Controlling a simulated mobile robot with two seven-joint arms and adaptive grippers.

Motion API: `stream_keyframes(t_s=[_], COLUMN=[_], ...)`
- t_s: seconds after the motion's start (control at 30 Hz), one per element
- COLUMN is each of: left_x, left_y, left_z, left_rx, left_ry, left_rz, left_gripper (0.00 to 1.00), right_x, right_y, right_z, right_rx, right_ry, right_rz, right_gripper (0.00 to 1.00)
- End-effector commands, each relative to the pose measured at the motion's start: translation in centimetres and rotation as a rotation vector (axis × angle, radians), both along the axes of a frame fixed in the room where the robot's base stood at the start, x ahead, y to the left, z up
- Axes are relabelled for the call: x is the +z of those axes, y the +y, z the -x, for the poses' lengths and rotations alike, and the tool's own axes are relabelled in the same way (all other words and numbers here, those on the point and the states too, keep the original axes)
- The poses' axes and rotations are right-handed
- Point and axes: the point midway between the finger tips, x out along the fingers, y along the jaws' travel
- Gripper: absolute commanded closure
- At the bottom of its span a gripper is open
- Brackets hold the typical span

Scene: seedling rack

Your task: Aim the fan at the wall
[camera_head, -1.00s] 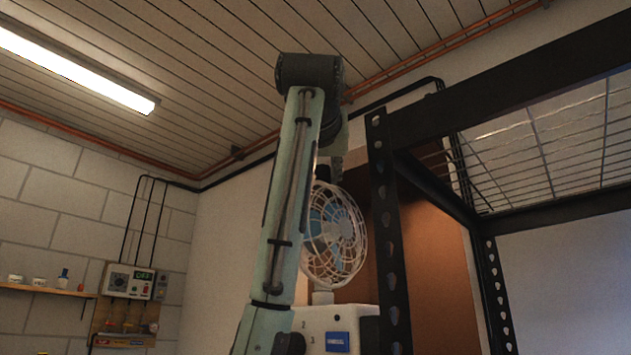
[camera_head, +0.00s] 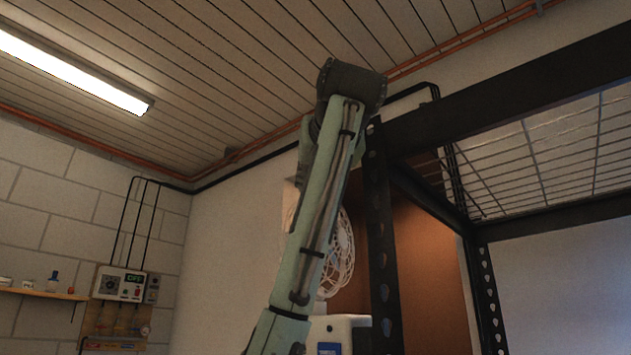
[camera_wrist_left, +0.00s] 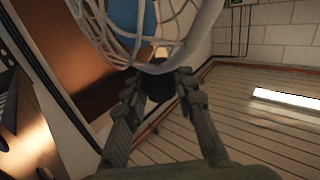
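The fan has a white wire cage (camera_head: 343,255) and stands on a white box (camera_head: 345,324). In the head view my left arm covers much of the fan, and its cage looks nearly edge-on. In the left wrist view the cage (camera_wrist_left: 165,45) fills the top, with a blue part (camera_wrist_left: 131,14) inside. My left gripper (camera_wrist_left: 158,80) has its fingers on both sides of a dark knob (camera_wrist_left: 157,88) at the cage's rim and looks shut on it. The head view hides this gripper behind the arm. My right gripper is not in view.
A black perforated rack post (camera_head: 381,250) stands close to the right of my left arm, with a black beam (camera_head: 500,85) above. A brown panel (camera_head: 430,270) is behind the post. A control box (camera_head: 120,284) hangs on the far left wall.

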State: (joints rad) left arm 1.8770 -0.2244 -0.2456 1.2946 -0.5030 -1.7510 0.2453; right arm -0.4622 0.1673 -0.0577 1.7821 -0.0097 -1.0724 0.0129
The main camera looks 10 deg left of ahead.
Motion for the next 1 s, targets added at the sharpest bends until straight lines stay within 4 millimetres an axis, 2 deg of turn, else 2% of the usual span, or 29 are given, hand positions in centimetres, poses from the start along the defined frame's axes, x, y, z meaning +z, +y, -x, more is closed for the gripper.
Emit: stream_keyframes(t_s=[0.03, 0.17, 0.53, 0.67, 1.0], left_x=[0.1, 0.0, 0.0, 0.1, 0.1], left_y=[0.0, 0.0, -0.3, -1.0, -3.6], left_z=[0.0, 0.0, 0.6, 2.4, 8.9], left_rx=[0.000, -0.001, -0.002, -0.004, -0.003], left_ry=[-0.001, -0.001, -0.001, -0.004, -0.004], left_rz=[0.000, 0.000, 0.001, 0.000, -0.001], left_gripper=[0.67, 0.52, 0.52, 0.52, 0.52], right_x=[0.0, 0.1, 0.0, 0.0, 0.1], right_y=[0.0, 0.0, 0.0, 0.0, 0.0], right_z=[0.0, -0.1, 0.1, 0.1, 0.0], right_rx=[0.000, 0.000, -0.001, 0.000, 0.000], right_ry=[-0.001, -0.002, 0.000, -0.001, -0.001], right_rz=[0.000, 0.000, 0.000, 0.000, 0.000], right_gripper=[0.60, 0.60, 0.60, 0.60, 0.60])
